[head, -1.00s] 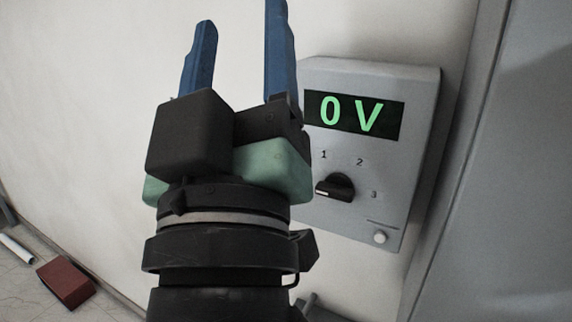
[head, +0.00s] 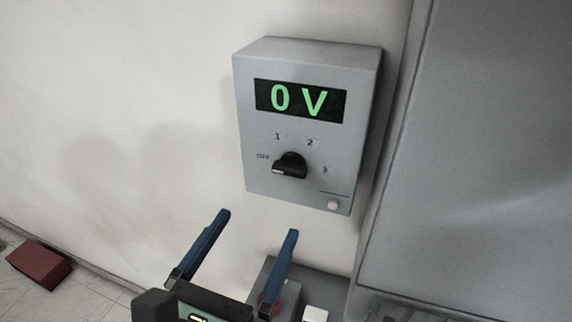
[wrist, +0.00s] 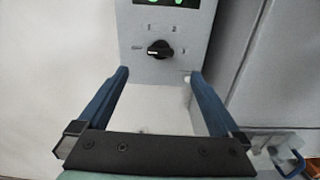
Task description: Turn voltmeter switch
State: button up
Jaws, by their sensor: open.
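The grey voltmeter box (head: 305,185) is fixed to the wall in the head view, with its display (head: 300,100) reading "0 V" in green. The black voltmeter switch (head: 291,165) sits below the display among the labels OFF, 1, 2 and 3. Its white mark is at the lower left, near OFF. My gripper (head: 258,224) is open and empty, its blue fingers pointing up below the box. In the wrist view the switch (wrist: 160,49) is ahead, above and between the two fingertips (wrist: 159,73), apart from them.
A small pale round button (head: 333,204) is at the box's lower right. A large grey cabinet (head: 475,170) stands close on the right. Equipment with a red part (head: 268,303) is below the box. A reddish brick-like block (head: 39,265) lies on the floor at left. The wall on the left is clear.

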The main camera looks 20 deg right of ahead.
aim_at(288, 171)
jog(key=p+x, duration=0.3)
jog(key=x, duration=1)
jog(key=shift+d+p, duration=0.1)
jog(key=shift+p, duration=0.2)
jog(key=shift+s, duration=0.1)
jog(key=c, duration=1.4)
